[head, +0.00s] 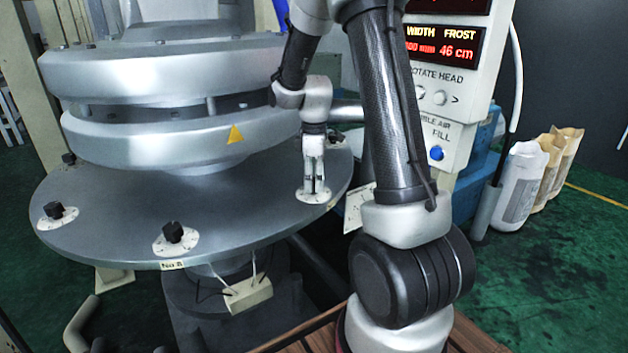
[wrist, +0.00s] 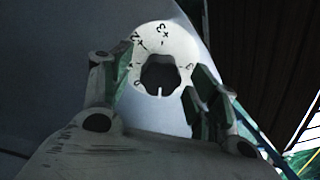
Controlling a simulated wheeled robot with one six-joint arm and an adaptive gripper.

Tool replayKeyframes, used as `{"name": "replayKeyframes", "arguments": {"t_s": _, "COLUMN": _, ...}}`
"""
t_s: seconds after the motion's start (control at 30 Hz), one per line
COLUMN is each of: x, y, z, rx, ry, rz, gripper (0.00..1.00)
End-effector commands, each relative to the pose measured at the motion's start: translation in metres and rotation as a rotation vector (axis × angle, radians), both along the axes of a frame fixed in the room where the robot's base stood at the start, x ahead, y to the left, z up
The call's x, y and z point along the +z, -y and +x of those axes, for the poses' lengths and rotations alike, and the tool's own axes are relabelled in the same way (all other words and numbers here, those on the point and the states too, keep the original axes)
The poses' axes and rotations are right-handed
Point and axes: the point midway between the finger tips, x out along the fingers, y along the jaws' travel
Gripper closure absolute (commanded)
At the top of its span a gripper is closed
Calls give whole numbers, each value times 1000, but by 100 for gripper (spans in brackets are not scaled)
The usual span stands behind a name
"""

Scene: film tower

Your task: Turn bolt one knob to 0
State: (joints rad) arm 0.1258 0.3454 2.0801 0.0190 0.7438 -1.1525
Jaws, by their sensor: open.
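My gripper (head: 315,187) points down over a knob on the right side of the round grey plate (head: 110,225). In the wrist view its fingers are open, one on each side of the dark lobed knob (wrist: 160,74). I cannot tell whether they touch it. The knob sits on a white dial (wrist: 178,42) with black marks, one of which looks like +3. A short white line shows at the knob's lower edge in that view. The other marks are partly hidden or too small to read. No bolt number shows for this knob.
Other black knobs on white dials stand around the plate, one at the front (head: 173,232) above a "No.8" label (head: 172,265) and one at left (head: 55,210). A large metal ring housing (head: 200,130) rises over the plate. A control panel (head: 440,75) stands at right.

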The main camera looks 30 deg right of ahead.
Motion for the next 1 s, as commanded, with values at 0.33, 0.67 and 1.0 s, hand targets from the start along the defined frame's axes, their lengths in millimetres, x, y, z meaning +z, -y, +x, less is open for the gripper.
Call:
{"name": "replayKeyframes", "arguments": {"t_s": 0.33, "x": -4, "y": 0, "z": 0, "rx": -1, "ry": 0, "rz": 0, "gripper": 45}}
{"name": "replayKeyframes", "arguments": {"t_s": 0.67, "x": -4, "y": 0, "z": 0, "rx": -1, "ry": 0, "rz": 0, "gripper": 85}}
{"name": "replayKeyframes", "arguments": {"t_s": 1.0, "x": -4, "y": 0, "z": 0, "rx": -83, "ry": 0, "rz": 0, "gripper": 85}}
